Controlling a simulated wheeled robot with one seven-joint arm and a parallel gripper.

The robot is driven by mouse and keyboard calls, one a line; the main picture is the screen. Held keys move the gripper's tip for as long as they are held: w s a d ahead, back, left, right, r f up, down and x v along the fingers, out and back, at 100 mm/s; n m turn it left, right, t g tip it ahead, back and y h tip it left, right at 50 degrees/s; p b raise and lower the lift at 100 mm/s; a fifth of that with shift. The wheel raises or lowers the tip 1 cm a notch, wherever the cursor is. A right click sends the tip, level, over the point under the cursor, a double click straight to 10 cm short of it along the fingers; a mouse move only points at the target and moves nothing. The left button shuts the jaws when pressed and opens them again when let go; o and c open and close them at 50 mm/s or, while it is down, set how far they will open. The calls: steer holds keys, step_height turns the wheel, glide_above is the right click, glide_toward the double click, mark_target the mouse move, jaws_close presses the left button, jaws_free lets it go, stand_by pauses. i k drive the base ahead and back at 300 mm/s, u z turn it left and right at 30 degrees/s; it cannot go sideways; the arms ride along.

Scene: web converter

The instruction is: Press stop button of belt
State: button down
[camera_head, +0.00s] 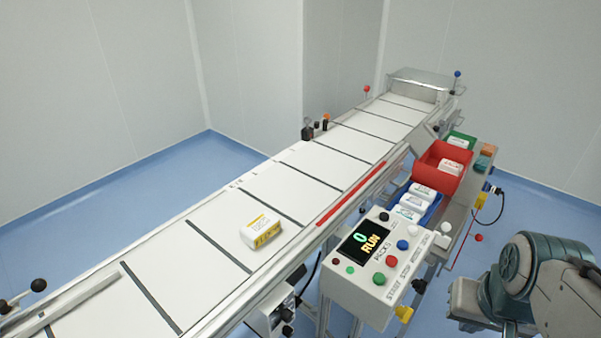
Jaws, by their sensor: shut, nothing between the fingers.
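A white control box (359,287) stands beside the near right side of the belt (290,183). Its black screen (367,242) reads "0" and "RUN". My arm (530,265) is at the lower right, apart from the box. I cannot make out my gripper's fingers.
A white and yellow carton (261,232) lies on the belt. A red bin (440,168) and a blue bin (432,212) with white packs stand behind the control box.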

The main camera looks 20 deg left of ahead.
mark_target(392, 261)
steer(key=u, duration=0.05)
steer(key=k, duration=0.65)
steer(key=u, duration=1.25)
steer(key=i, duration=0.5)
steer(key=u, duration=0.05)
